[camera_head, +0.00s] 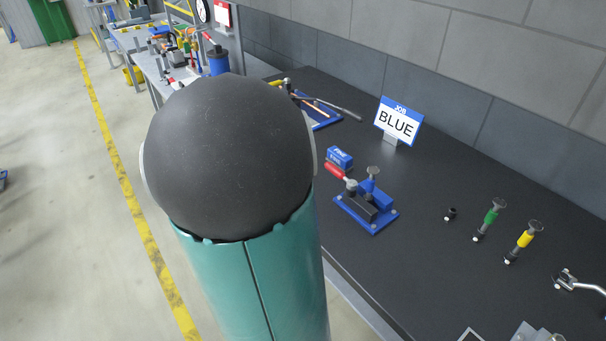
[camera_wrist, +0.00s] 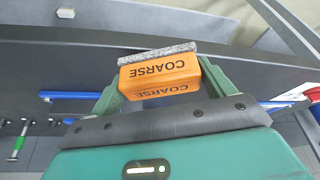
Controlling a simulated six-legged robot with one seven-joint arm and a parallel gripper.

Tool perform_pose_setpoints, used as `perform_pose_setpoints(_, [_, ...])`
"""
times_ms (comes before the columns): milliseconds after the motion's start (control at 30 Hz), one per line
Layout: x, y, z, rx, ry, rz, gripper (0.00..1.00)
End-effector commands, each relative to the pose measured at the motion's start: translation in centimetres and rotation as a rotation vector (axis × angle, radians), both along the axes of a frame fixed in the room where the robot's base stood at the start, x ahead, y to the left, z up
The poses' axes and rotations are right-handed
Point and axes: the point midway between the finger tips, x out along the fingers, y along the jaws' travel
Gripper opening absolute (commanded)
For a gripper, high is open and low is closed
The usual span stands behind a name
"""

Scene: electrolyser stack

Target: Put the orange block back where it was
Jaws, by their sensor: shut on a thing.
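The orange block (camera_wrist: 160,76), marked COARSE and with a grey rough layer along one side, is in the wrist view. It sits between the two green fingers of my gripper (camera_wrist: 158,82), which is shut on it. The block appears held clear of the dark bench top, but the exact height cannot be told. In the head view, my own arm fills the middle and hides the gripper and the block. The spot where the block was cannot be made out.
On the dark bench stand a small blue block (camera_head: 339,158), a blue clamp fixture (camera_head: 367,205), a JOB BLUE sign (camera_head: 398,122), and green (camera_head: 487,219) and yellow (camera_head: 523,241) handled pieces. A blue tray with tools (camera_head: 322,114) lies farther back. A wall bounds the right side.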

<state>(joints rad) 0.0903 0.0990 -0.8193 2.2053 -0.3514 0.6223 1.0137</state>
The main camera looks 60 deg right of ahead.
Motion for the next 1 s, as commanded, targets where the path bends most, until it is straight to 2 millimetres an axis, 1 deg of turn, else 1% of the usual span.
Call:
perform_pose_setpoints(33, [-0.3,-1.5,0.0,-0.003,0.003,-0.009,0.56])
perform_pose_setpoints(200, [-0.7,-5.0,0.0,-0.003,0.001,-0.006,0.56])
perform_pose_setpoints(300, [-0.8,-6.4,0.0,-0.003,0.001,-0.003,0.56])
perform_pose_setpoints(533, [-1.0,-8.1,0.0,-0.002,0.001,0.000,0.56])
perform_pose_setpoints(733, [-1.4,-11.1,0.0,-0.001,0.001,-0.001,0.56])
perform_pose_setpoints(800, [-1.3,-10.8,-1.1,0.001,0.002,0.001,0.56])
perform_pose_setpoints(833, [-1.3,-10.8,-1.4,0.001,0.002,0.001,0.56])
perform_pose_setpoints(1000, [-1.2,-10.8,-1.5,-0.001,0.000,0.002,0.56])
